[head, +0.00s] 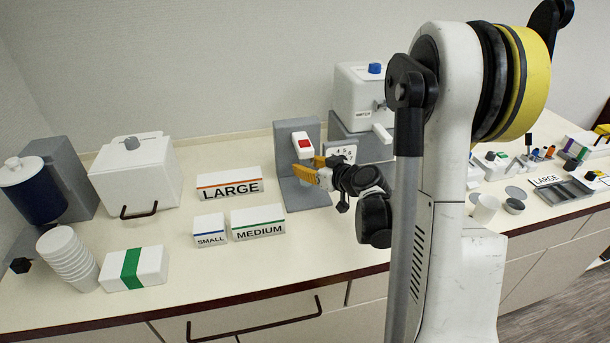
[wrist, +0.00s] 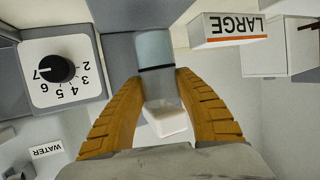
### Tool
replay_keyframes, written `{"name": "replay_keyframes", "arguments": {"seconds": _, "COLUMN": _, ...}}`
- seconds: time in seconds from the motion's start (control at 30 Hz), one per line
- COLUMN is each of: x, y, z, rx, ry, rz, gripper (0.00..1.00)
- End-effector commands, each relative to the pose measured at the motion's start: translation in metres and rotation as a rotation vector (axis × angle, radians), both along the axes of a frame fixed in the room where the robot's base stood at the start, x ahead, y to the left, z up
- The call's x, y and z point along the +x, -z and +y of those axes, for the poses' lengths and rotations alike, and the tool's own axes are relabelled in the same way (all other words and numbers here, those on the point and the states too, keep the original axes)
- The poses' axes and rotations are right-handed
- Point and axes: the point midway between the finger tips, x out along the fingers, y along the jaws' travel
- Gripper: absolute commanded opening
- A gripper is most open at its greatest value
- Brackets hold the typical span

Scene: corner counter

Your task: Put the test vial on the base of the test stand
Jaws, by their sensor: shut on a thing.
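The test stand (head: 313,134) is a grey L-shaped plate with a flat base (head: 300,198) and a white head with a red button. My gripper (head: 308,168), with orange fingers, is in front of the upright, below the head and above the base. In the wrist view, my gripper (wrist: 162,76) is shut on the test vial (wrist: 155,48), a pale blue-grey cylinder with a dark band near the fingertips. The stand's white head (wrist: 166,118) shows between the fingers. In the head view the vial is not clearly visible, and whether it touches the base cannot be told.
A white dial (head: 343,153) and a dispenser (head: 360,95) are just right of the stand. LARGE (head: 230,184), SMALL (head: 209,230) and MEDIUM (head: 258,223) blocks stand to its left. Stacked cups (head: 67,252) are far left. The counter in front of the stand is clear.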

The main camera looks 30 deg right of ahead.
Motion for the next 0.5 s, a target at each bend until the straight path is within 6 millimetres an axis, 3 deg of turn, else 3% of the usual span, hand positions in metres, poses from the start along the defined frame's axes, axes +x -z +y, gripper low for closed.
{"name": "replay_keyframes", "arguments": {"seconds": 0.17, "x": 0.008, "y": 0.004, "z": 0.001, "rx": 0.001, "ry": 0.000, "rz": 0.000, "gripper": 0.04}}
{"name": "replay_keyframes", "arguments": {"seconds": 0.37, "x": 0.008, "y": 0.033, "z": 0.001, "rx": 0.001, "ry": 0.000, "rz": 0.000, "gripper": 0.04}}
{"name": "replay_keyframes", "arguments": {"seconds": 0.5, "x": 0.007, "y": 0.036, "z": 0.001, "rx": 0.001, "ry": 0.000, "rz": 0.000, "gripper": 0.04}}
